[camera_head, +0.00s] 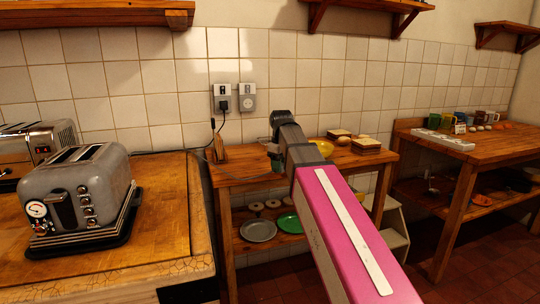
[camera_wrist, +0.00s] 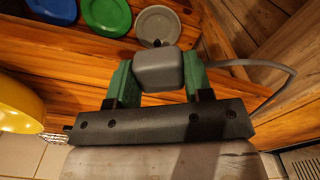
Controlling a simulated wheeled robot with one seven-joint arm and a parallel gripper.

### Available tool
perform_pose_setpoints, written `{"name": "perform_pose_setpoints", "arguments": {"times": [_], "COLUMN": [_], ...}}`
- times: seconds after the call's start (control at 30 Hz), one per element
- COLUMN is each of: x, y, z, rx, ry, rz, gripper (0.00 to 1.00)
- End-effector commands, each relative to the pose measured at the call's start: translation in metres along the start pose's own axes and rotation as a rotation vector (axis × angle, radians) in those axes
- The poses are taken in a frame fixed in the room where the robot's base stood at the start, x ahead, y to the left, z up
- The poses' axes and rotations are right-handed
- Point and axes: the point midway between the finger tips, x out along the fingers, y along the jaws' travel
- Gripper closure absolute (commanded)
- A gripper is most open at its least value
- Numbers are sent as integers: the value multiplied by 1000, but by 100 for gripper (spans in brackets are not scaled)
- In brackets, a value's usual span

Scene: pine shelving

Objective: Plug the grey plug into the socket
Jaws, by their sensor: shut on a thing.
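The grey plug (camera_wrist: 159,70) is a rounded block between the two green fingers of my gripper (camera_wrist: 157,78) in the wrist view. My gripper is shut on it, and a grey cable leaves it to the right. In the head view my gripper (camera_head: 274,152) is in front of the tiled wall, below and to the right of the sockets; the arm mostly hides the plug there. A free-looking grey socket (camera_head: 248,97) is on the wall. The socket (camera_head: 222,91) to its left has a black plug (camera_head: 223,104) in it.
A toaster (camera_head: 80,190) stands on the left wooden counter (camera_head: 165,210). Below my gripper is a wooden shelf table (camera_head: 235,172) with bread (camera_head: 366,144), a yellow bowl (camera_head: 322,147) and plates lower down. Cables hang by the wall. Another table (camera_head: 470,155) stands right.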

Motion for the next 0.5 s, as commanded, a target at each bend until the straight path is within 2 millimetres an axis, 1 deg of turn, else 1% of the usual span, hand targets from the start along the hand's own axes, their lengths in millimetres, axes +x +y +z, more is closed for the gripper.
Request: {"name": "perform_pose_setpoints", "arguments": {"times": [0.03,0.17,0.3,0.4,0.5], "x": [12,42,77,95,104], "y": [3,14,28,35,40], "z": [15,47,84,102,112], "rx": [67,277,531,666,746], "ry": [-1,-2,-3,-2,0], "rz": [-1,-1,-1,-1,0], "gripper": [74,74,74,74,74]}}
